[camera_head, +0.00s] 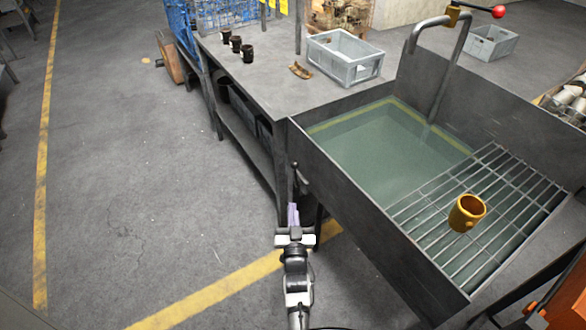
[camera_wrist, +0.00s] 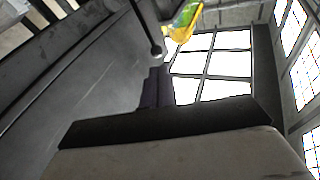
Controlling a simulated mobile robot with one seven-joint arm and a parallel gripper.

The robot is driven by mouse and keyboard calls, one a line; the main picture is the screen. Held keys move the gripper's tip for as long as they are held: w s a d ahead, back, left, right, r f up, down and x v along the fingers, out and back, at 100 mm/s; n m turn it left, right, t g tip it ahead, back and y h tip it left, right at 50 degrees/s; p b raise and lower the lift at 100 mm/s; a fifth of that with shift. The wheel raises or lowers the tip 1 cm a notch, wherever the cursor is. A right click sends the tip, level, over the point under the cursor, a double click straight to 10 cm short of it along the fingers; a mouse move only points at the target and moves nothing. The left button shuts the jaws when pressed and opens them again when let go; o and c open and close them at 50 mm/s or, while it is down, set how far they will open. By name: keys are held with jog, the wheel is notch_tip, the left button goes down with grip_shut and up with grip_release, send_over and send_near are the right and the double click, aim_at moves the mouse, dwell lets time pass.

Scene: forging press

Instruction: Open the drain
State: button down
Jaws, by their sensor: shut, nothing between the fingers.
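The grey metal sink (camera_head: 357,207) is filled with greenish water (camera_head: 385,145). A small dark lever (camera_head: 297,178) sits outside the sink's left wall, near its far left corner; I take it for the drain handle. In the wrist view the lever (camera_wrist: 146,25) is a thin rod ending in a dark ball knob (camera_wrist: 156,50). My gripper (camera_head: 293,207) is shut and empty, just below the lever in the head view. In the wrist view its fingertips (camera_wrist: 157,72) are close under the knob; I cannot tell whether they touch. The drain opening itself is not visible.
A wire rack (camera_head: 440,215) lies across the sink's near part with a yellow-brown mug (camera_head: 467,213) on it. A tap (camera_head: 440,60) with a red-knobbed handle rises behind. The workbench (camera_head: 270,75) holds dark mugs and a grey crate (camera_head: 344,57). Floor to the left is clear.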

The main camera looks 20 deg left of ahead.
aim_at(291, 166)
jog(key=shift+t, duration=0.6)
jog(key=x, duration=0.7)
jog(key=d+x, duration=0.1)
jog(key=x, duration=0.3)
jog(key=shift+w, duration=0.2)
jog(key=a+b, duration=0.1)
jog(key=w+r+b, duration=0.1)
jog(key=b, duration=0.1)
jog(key=shift+w+a+r, duration=0.15)
jog(key=shift+w+a, duration=0.05)
jog(key=shift+a, duration=0.2)
